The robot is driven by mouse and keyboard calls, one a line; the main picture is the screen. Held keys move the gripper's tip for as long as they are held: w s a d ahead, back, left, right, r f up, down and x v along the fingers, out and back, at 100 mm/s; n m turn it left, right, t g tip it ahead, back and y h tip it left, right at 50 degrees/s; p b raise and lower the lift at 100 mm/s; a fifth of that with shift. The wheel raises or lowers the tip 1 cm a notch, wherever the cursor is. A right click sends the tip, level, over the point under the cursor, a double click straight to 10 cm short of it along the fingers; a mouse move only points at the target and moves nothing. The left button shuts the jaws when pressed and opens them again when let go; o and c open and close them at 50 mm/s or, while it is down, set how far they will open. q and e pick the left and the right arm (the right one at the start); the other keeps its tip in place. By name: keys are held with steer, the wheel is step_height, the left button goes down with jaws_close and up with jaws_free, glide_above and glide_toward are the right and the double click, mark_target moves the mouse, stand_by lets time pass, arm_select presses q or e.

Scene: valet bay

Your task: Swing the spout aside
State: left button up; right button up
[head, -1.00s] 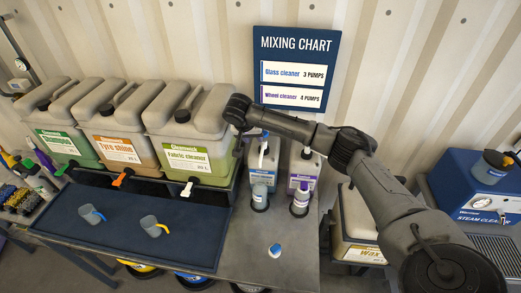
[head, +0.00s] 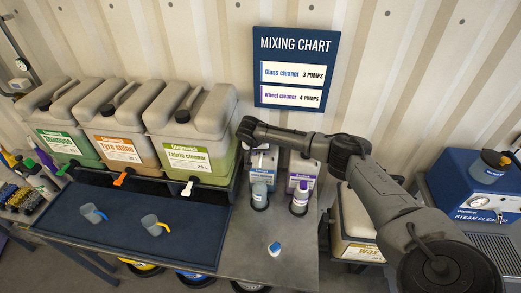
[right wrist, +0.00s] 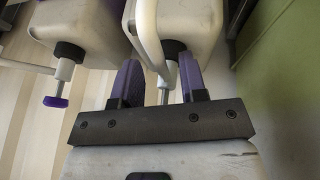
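Two pump jugs stand behind the right end of the bench, a blue-labelled one (head: 262,163) and a purple-labelled one (head: 304,170). My right gripper is low over the blue-labelled jug, whose pump top is hidden behind my arm in the head view. In the right wrist view, my right gripper (right wrist: 158,82) is open, with its two fingers apart. A white spout (right wrist: 148,32) and its pump stem (right wrist: 164,88) show between or just beyond the fingers; I cannot tell whether they touch. My left gripper is out of view.
A second pump with a purple head (right wrist: 55,102) is close at the left in the wrist view. Fabric cleaner canister (head: 190,135) is close on the left. A small blue-topped item (head: 274,249) is at the bench front.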

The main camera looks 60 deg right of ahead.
jaws_close()
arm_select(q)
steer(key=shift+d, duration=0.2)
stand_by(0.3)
